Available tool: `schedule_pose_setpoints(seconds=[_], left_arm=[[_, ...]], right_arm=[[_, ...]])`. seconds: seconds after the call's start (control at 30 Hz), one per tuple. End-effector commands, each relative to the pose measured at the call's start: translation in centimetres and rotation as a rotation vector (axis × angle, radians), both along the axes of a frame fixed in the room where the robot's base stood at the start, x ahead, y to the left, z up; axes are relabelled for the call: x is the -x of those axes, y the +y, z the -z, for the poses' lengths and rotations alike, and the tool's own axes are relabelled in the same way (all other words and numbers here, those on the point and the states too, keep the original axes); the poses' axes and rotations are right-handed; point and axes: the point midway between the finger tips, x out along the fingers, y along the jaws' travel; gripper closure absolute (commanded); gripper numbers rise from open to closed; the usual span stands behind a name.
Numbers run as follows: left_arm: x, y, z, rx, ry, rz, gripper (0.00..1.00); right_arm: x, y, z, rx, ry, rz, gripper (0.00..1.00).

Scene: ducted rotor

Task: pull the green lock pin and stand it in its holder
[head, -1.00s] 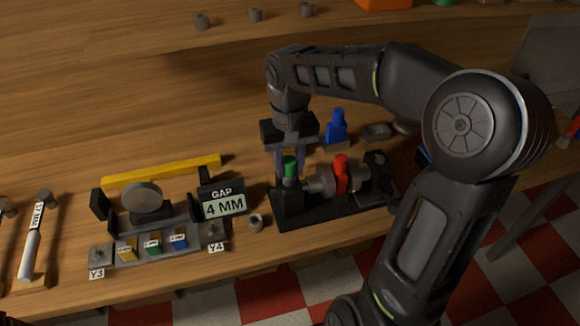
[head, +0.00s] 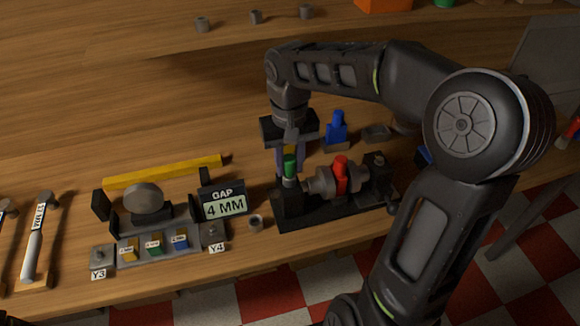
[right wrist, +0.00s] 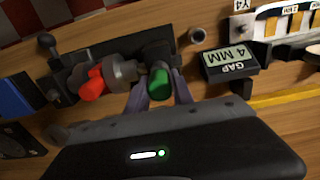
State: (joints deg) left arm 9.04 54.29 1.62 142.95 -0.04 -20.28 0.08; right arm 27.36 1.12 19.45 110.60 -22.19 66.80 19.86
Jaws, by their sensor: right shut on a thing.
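The green lock pin (head: 290,165) stands upright at the left end of the black rotor fixture (head: 325,212). A short pale stretch shows below its green head. My right gripper (head: 289,160) points down from above and is shut on the green head. In the right wrist view the green pin (right wrist: 160,86) sits between the two fingers of my right gripper (right wrist: 160,94). Whether the pin's lower end is clear of the fixture is hidden. I cannot tell which part is its holder. My left gripper is not in view.
A red part (head: 341,174) sits on the fixture beside the pin. A blue piece (head: 337,127) stands behind it, beside a small grey tray (head: 377,132). A small grey cup (head: 256,222) and the gap display (head: 224,203) are to the left.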

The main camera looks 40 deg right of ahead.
Motion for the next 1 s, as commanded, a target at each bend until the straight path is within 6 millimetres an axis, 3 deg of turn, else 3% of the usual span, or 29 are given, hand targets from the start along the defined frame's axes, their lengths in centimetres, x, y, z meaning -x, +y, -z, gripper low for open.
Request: schedule_pose_setpoints(seconds=[0.53,1.0], left_arm=[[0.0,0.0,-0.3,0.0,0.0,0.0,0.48],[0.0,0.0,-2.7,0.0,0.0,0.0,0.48]], right_arm=[[0.1,0.1,-0.2,-0.002,0.003,-0.001,1.0],[0.1,0.1,-3.2,-0.002,0.003,-0.001,1.0]])
